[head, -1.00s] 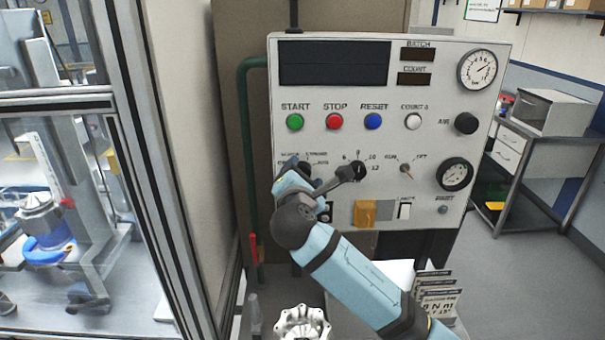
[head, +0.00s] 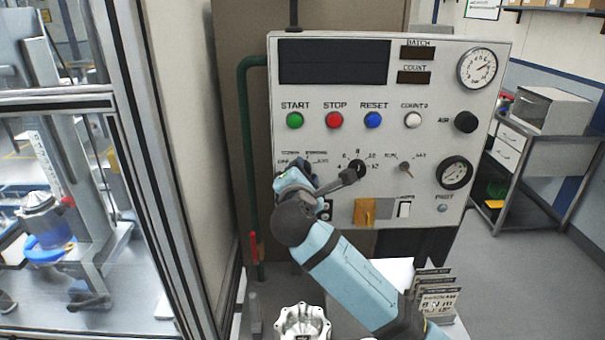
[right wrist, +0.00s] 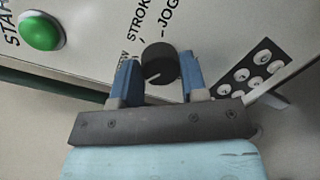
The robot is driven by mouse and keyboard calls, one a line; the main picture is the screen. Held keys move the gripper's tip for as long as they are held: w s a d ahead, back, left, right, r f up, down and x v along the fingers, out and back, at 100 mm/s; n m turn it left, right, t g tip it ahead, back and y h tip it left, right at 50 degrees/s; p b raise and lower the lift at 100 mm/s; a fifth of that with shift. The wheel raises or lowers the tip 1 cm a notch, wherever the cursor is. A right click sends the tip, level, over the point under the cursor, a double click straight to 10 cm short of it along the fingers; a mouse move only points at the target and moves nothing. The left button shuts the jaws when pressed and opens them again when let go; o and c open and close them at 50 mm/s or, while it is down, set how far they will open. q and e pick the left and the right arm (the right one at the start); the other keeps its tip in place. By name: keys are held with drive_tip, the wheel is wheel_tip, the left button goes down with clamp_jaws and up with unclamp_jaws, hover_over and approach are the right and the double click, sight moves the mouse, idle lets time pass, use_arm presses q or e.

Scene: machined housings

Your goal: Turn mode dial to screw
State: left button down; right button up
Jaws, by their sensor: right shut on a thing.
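The black mode dial (right wrist: 161,64) sits on the panel in the right wrist view, between the two blue fingers of my right gripper (right wrist: 161,78). The gripper is shut on it. Labels STROKE and JOG show beside the dial; another label is partly hidden by the left finger. A faint line shows on the dial face, but I cannot tell which label it points at. In the head view my right gripper (head: 302,172) is at the left of the panel, and the wrist mostly covers the dial. My left gripper is not in view.
The grey control panel (head: 440,110) carries push buttons, gauges and other knobs. A black numbered knob (head: 357,169) is just right of my wrist. The green START button (right wrist: 40,31) is near the dial. A green pipe (head: 250,150) runs along the panel's left side.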

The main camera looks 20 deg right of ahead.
drive_tip(key=shift+m+g+y+p, duration=0.3)
drive_tip(key=shift+m+y, duration=0.2)
drive_tip(key=shift+m, duration=2.9)
drive_tip(key=o, duration=0.9)
drive_tip(key=shift+o, duration=0.2)
drive_tip(key=shift+s, duration=0.1)
drive_tip(key=b+v, duration=0.2)
drive_tip(key=v, duration=1.1)
drive_tip(key=shift+s+b, duration=0.3)
drive_tip(key=shift+s, duration=0.05)
